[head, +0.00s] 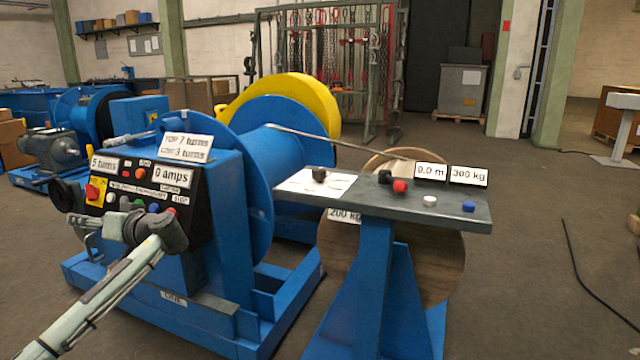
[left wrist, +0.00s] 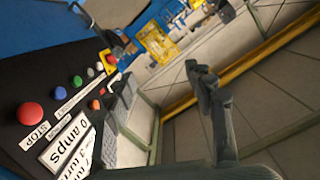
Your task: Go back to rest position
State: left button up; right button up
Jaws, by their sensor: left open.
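My left arm comes in from the lower left in the head view. Its gripper (head: 74,212) is beside the left edge of the black control panel (head: 140,212) on the blue winch. In the left wrist view the two dark fingers of my left gripper (left wrist: 160,92) stand apart with nothing between them. The panel also shows there (left wrist: 50,90), left of the fingers, with a large red stop button (left wrist: 30,114) and several small coloured buttons. I cannot tell whether a finger touches the panel. My right gripper is not in view.
A blue stand table (head: 410,205) with coloured knobs and signs is right of the winch drum (head: 262,160). A wooden reel (head: 445,265) is behind it. A cable (head: 590,280) lies on the right floor, which is otherwise mostly clear. Chains hang on a rack (head: 325,60) behind.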

pick_arm(q)
jog(key=s+d+f+m+h, duration=0.35)
jog(key=s+f, duration=0.35)
jog(key=f, duration=0.3)
jog(key=s+d+f+m+h, duration=0.3)
jog(key=s+d+f+m, duration=0.15)
jog(key=s+f, duration=0.5)
jog(key=s+d+f+m+h, duration=0.25)
jog(key=s+d, duration=0.25)
jog(key=s, duration=0.4)
jog(key=s+d+f+m+h, duration=0.25)
jog(key=s+d, duration=0.25)
jog(key=s, duration=0.3)
jog(key=s+d+f+n+g+h+p, duration=0.1)
jog(key=s+d+f+n+h, duration=0.2)
jog(key=d, duration=0.5)
notch_tip(320, 180, down, 10)
jog(key=w+g+p, duration=0.1)
jog(key=p, duration=0.2)
jog(key=shift+w+p, duration=0.2)
jog(key=shift+p, duration=0.15)
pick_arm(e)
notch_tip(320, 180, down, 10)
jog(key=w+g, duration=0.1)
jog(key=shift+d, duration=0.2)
pick_arm(q)
jog(key=shift+a, duration=0.1)
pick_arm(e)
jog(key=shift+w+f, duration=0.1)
